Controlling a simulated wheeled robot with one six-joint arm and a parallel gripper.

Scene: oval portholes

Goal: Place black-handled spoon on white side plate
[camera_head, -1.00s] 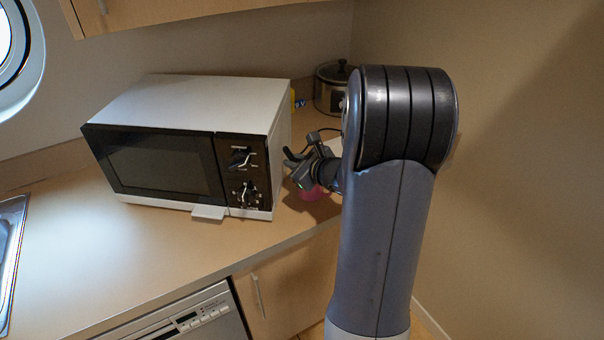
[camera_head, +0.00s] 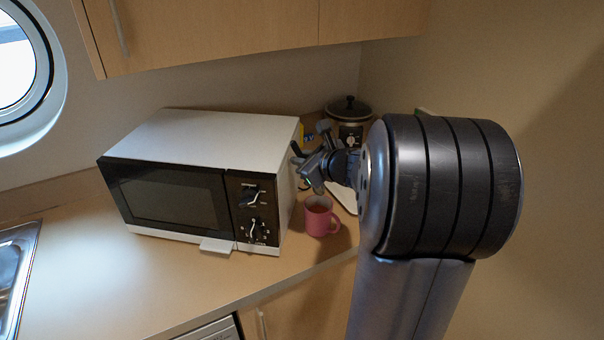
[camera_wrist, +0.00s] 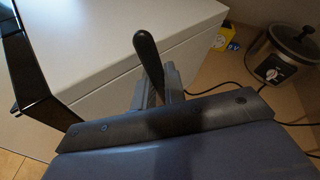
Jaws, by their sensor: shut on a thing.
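The black-handled spoon (camera_wrist: 148,55) is in my gripper (camera_wrist: 158,85) in the wrist view. Its dark handle stands up between the fingers, and its other end is hidden. In the head view my gripper (camera_head: 310,168) is shut on it, to the right of the microwave and above the counter. A dark handle end shows at the gripper's left. I cannot make out the white side plate for sure. A flat white thing (camera_head: 345,196) shows partly behind my arm, and I cannot tell whether it is the plate.
The white microwave (camera_head: 215,128) stands close to the left of my gripper. A pink mug (camera_head: 320,218) stands on the counter below it. A slow cooker (camera_head: 350,122) and a small yellow box (camera_wrist: 222,40) are at the back. The front left counter (camera_head: 110,280) is clear.

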